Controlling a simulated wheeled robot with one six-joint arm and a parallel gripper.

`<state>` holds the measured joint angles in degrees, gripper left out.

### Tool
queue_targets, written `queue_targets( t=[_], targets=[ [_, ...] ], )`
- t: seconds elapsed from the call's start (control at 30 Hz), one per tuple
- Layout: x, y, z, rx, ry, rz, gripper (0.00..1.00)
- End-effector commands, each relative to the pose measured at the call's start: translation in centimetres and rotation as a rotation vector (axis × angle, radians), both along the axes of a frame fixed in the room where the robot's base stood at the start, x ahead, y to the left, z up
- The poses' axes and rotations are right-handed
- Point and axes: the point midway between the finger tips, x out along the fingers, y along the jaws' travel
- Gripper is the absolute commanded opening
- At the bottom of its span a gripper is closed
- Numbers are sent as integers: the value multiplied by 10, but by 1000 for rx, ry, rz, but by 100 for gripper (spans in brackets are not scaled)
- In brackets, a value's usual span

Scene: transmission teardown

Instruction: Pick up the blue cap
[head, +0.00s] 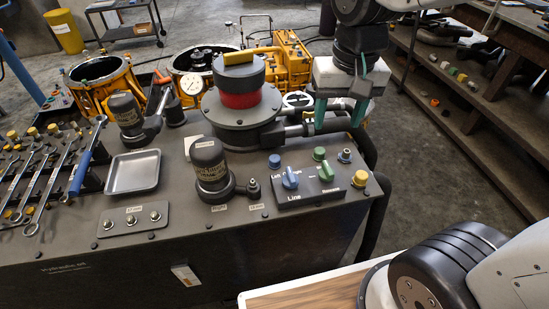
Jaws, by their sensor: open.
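My gripper (338,126) hangs above and behind the panel, to the right of the blue cap. Its two teal fingers point down, spread apart, with nothing between them. The gripper is clear of the cap and appears higher than it; the exact height cannot be told.
A large housing with a red band (240,97) stands behind. A metal tray (133,172) lies further left.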

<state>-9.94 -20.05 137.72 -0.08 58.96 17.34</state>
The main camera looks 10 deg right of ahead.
Motion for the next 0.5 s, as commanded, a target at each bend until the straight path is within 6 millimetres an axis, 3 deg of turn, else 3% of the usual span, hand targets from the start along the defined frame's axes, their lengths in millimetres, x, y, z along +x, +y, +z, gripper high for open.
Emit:
queue_targets(
  t=[0.1,0.2,0.33,0.5],
  targets=[
    [38,32,-28,-1,30,-38,54],
    [61,57,-51,-2,44,-73,54],
    [80,83,-76,-4,55,-106,54],
    [91,99,-94,-5,59,-127,54]
  ],
)
